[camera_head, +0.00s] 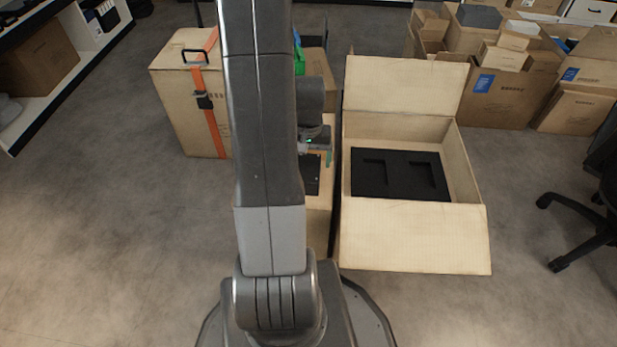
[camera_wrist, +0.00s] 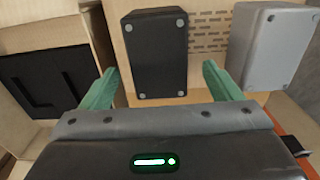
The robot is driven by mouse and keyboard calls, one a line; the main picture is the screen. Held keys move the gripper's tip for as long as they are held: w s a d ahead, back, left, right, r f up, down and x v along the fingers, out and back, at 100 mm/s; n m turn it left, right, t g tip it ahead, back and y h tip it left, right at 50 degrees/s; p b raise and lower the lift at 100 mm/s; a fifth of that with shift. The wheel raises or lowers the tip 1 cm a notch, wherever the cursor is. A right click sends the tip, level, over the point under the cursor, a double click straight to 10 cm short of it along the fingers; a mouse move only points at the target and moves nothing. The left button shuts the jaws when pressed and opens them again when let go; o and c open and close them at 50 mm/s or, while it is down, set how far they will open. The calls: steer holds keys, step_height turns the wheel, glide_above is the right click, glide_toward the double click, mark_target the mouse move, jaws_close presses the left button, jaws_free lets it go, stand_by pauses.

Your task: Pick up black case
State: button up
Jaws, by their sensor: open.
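The black case (camera_wrist: 156,52), a dark box shape with small grey round dots at its corners, lies at the middle of the wrist view. My gripper (camera_wrist: 159,72) is open, its green fingers apart on either side of the case's near part. I cannot tell whether they touch it. In the head view, part of the black case (camera_head: 311,175) shows on a cardboard surface, just right of my arm, which hides the rest. My gripper (camera_head: 318,150) is above its far end there, partly hidden.
A grey case (camera_wrist: 270,45) lies right of the black case. An open carton (camera_head: 415,235) with a black foam insert (camera_head: 400,174) stands at right. A closed carton with an orange strap (camera_head: 212,110) stands at left. More boxes (camera_head: 497,97) are stacked behind. Floor at left is clear.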

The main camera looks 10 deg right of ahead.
mark_target(309, 169)
steer(key=f+b, duration=0.1)
steer(key=f, duration=0.1)
steer(key=f+b, duration=0.1)
steer(key=f, duration=0.1)
steer(key=f+b, duration=0.1)
steer(key=f, duration=0.1)
steer(key=shift+s+f, duration=0.2)
steer(key=shift+s, duration=0.15)
steer(key=shift+r, duration=0.15)
steer(key=c, duration=1.2)
steer(key=shift+o, duration=0.3)
step_height(309, 169, up, 10)
steer(key=p, duration=0.4)
